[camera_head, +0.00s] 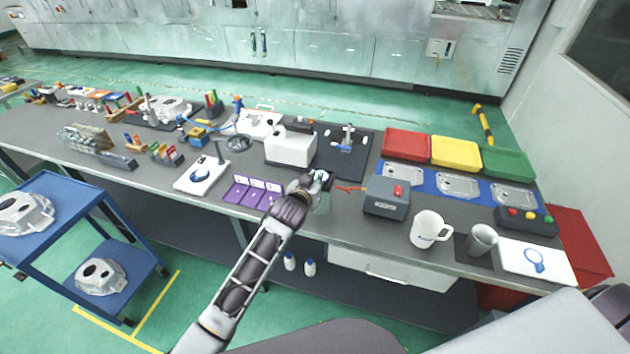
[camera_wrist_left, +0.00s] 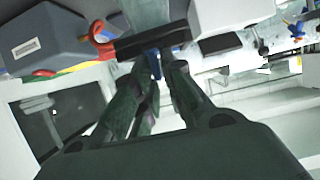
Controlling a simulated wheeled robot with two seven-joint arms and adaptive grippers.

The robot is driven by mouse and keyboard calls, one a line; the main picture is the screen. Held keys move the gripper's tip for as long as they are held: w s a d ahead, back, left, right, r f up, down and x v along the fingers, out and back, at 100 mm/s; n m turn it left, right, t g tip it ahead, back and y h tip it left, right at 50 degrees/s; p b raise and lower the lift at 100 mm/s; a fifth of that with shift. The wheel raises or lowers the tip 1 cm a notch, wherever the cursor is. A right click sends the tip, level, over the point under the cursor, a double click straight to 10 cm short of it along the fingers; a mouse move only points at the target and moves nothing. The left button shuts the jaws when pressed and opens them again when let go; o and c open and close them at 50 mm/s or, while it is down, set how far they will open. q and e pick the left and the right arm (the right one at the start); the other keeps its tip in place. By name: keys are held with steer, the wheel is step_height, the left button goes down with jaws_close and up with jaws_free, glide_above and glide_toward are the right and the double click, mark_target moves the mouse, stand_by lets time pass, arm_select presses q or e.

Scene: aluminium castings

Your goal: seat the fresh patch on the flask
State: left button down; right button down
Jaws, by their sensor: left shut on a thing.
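My left gripper (camera_head: 316,182) is low over the front of the grey bench, between a purple card (camera_head: 238,193) and a grey box with a red button (camera_head: 386,207). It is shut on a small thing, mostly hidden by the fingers. In the left wrist view the fingers (camera_wrist_left: 160,62) close beside a dark bar (camera_wrist_left: 150,41), with a bit of blue between the tips. I cannot tell whether the held thing is the patch, or which thing is the flask. My right gripper is not in view.
A white block (camera_head: 290,150) stands behind the gripper, beside a dark mat (camera_head: 350,163). A red-orange loop (camera_wrist_left: 101,36) shows near the fingers. Red (camera_head: 405,144), yellow (camera_head: 455,151) and green (camera_head: 508,162) trays stand at the back right. A white mug (camera_head: 428,230) stands front right.

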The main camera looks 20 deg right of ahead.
arm_select(q)
steer(key=shift+f, duration=0.55)
steer(key=c, duration=1.4)
jaws_free()
steer(key=shift+s+r, duration=0.1)
steer(key=shift+v, duration=5.9)
steer(key=shift+a, duration=0.1)
